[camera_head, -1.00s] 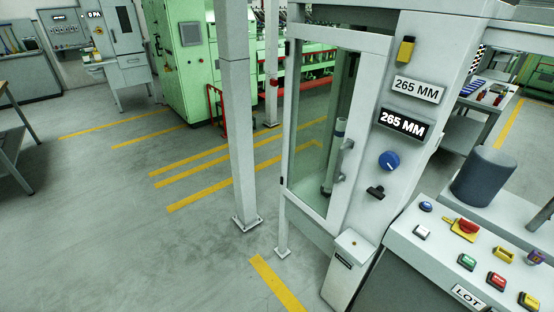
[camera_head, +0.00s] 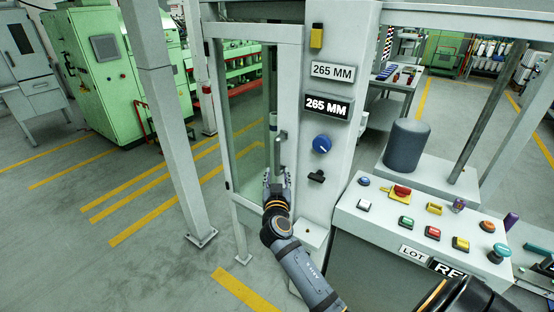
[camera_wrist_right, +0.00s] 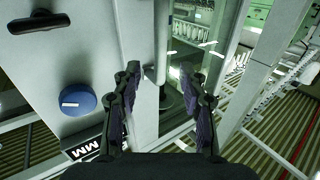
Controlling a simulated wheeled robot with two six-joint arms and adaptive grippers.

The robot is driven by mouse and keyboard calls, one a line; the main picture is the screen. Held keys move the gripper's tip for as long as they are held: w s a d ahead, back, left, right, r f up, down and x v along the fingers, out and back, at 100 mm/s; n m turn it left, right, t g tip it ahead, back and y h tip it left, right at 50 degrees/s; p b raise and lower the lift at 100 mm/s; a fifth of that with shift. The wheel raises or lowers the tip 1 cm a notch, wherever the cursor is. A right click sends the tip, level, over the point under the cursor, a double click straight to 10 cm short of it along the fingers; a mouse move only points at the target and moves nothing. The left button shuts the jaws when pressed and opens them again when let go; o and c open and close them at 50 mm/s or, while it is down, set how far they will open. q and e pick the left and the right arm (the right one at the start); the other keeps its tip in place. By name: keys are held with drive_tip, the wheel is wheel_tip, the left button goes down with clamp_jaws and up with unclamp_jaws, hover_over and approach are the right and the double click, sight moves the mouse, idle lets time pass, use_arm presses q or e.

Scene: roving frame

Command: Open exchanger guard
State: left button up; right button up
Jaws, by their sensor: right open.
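The exchanger guard (camera_head: 244,120) is a glass door in a pale frame on the grey machine cabinet, and it looks closed. Its upright grey handle (camera_head: 282,148) is on the door's right side. My right gripper (camera_head: 277,181) is at the lower end of the handle, fingers pointing up in the head view. In the right wrist view, the right gripper (camera_wrist_right: 163,88) is open, its two dark fingers spread with a grey upright part between them. I cannot tell whether they touch the handle. My left gripper is not in view.
Right of the door are a blue knob (camera_head: 322,144), a black latch-like knob (camera_head: 316,177) and a 265 MM display (camera_head: 328,107). A button console (camera_head: 385,220) stands at the lower right. A grey post (camera_head: 168,130) stands left of the door, with open floor beyond.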

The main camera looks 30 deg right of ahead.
sight(277, 159)
drive_tip(key=p+x, duration=0.2)
drive_tip(key=x, duration=0.7)
drive_tip(key=shift+w+p, duration=0.1)
drive_tip(key=shift+p, duration=0.25)
drive_tip(key=shift+w+d+f, duration=0.1)
drive_tip(key=shift+w+d, duration=0.25)
drive_tip(key=shift+w, duration=0.2)
clamp_jaws()
